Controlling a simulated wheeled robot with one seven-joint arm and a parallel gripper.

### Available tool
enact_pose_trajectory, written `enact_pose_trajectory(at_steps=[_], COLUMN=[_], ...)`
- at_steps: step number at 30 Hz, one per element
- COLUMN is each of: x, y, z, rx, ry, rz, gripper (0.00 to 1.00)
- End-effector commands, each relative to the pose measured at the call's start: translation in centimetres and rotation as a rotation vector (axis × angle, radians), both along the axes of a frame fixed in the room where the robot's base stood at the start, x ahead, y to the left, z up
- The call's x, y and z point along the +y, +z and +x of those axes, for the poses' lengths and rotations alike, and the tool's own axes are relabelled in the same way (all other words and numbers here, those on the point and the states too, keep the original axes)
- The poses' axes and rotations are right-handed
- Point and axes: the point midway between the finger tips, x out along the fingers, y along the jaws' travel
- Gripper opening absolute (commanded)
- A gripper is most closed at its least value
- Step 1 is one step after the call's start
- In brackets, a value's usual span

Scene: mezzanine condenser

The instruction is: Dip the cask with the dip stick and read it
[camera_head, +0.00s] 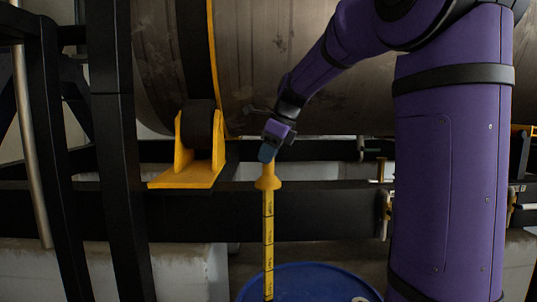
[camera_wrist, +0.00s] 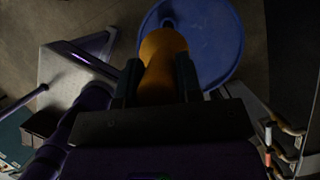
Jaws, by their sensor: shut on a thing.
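The dip stick (camera_head: 268,225) is a yellow rod with dark marks and a wider yellow collar at its top. It hangs upright in the head view. My gripper (camera_head: 268,152) is shut on its top end. In the wrist view the orange-yellow handle (camera_wrist: 160,60) sits between the two fingers of my gripper (camera_wrist: 158,82). The blue cask (camera_head: 305,284) stands below, with its round top partly in view. The stick's lower part shows in front of or over the cask's left side. Its lower tip is cut off by the frame, so I cannot tell whether it is inside. The blue top (camera_wrist: 215,35) also shows beyond the handle in the wrist view.
A large grey metal cylinder (camera_head: 310,100) lies behind on black beams (camera_head: 330,215). A yellow bracket (camera_head: 190,170) juts out at the left. A black frame post (camera_head: 118,150) stands at the far left. Pipes with valves (camera_head: 384,205) are at the right, near my arm column.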

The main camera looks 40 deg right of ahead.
Motion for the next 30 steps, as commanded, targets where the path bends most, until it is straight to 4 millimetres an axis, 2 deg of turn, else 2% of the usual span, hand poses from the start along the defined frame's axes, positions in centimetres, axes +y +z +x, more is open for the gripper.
enact_pose_trajectory(at_steps=[30], x=[0.0], y=[-5.7], z=[0.0], rx=[0.002], ry=[0.001], rz=[0.001], gripper=[0.00])
